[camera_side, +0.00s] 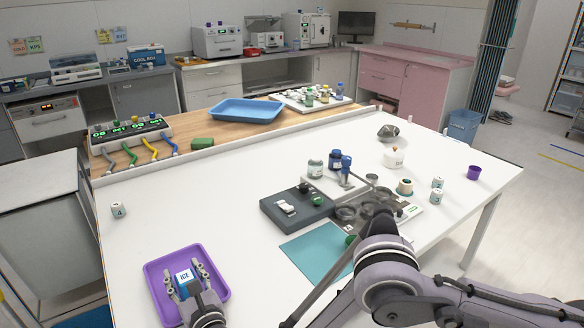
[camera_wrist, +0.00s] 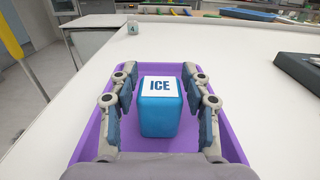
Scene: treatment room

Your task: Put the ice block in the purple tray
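The ice block (camera_side: 185,278) is a blue cube with a white top marked "ICE". It is inside the outline of the purple tray (camera_side: 151,268), at the table's near left, and looks upright. In the wrist view the block (camera_wrist: 160,112) is between my fingers, with the purple tray (camera_wrist: 88,140) around and below it. My gripper (camera_side: 184,271) is low over the tray, pointing into it. In the wrist view my gripper (camera_wrist: 159,72) is open, with a finger on each side of the block and slim gaps showing. The block's underside is hidden.
A small white cube marked 4 (camera_side: 118,210) stands on the left of the white table. A dark grey device (camera_side: 297,206) and a teal mat (camera_side: 312,253) lie to the right of the tray. A blue tray (camera_side: 247,110) is at the back. The table's middle left is clear.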

